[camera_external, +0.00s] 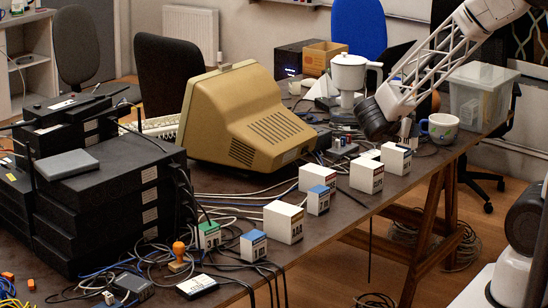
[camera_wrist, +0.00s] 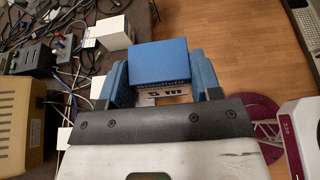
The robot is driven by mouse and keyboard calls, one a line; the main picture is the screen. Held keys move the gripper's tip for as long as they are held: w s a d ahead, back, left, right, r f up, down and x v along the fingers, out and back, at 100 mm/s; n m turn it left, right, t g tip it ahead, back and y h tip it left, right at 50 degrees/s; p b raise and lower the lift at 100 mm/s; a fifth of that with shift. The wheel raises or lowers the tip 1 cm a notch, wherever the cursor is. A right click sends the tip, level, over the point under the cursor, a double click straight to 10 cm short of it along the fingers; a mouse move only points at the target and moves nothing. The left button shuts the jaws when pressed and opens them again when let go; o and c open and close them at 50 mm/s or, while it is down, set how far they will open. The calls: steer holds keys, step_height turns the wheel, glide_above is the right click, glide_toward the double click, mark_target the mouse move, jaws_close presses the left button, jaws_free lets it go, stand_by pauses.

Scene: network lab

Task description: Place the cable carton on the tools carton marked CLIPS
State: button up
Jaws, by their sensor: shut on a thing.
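In the wrist view a carton with a blue top (camera_wrist: 163,60) and a white side reading "5 m" sits between the blue fingers of my gripper (camera_wrist: 162,80). My gripper is shut on it. In the external view I cannot make out my gripper or the held carton. White cartons stand along the table's near edge: a large one (camera_external: 283,222), one (camera_external: 367,175) farther right and one (camera_external: 396,158) beyond it. A white carton also shows ahead and left of my gripper in the wrist view (camera_wrist: 117,33). The word CLIPS is not readable on any carton.
Blue-topped cartons (camera_external: 318,200) (camera_external: 253,245) and a green-topped one (camera_external: 208,235) stand among cables. A beige monitor (camera_external: 245,120) stands behind the row. A mug (camera_external: 440,128) and clear bin (camera_external: 480,98) are at right. Open floor (camera_wrist: 235,50) lies beyond the table edge.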

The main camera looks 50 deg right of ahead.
mark_target(402, 144)
steer(key=shift+w+f, duration=0.1)
steer(key=shift+f, duration=2.4)
steer(key=shift+w, duration=0.1)
steer(key=w+d+f, duration=0.1)
steer(key=w+d, duration=0.3)
steer(key=w, duration=1.1)
steer(key=shift+w+f, duration=0.15)
steer(key=shift+f, duration=0.05)
steer(key=shift+d+f, duration=0.1)
steer(key=shift+f, duration=1.65)
steer(key=shift+f, duration=0.15)
steer(key=o, duration=1)
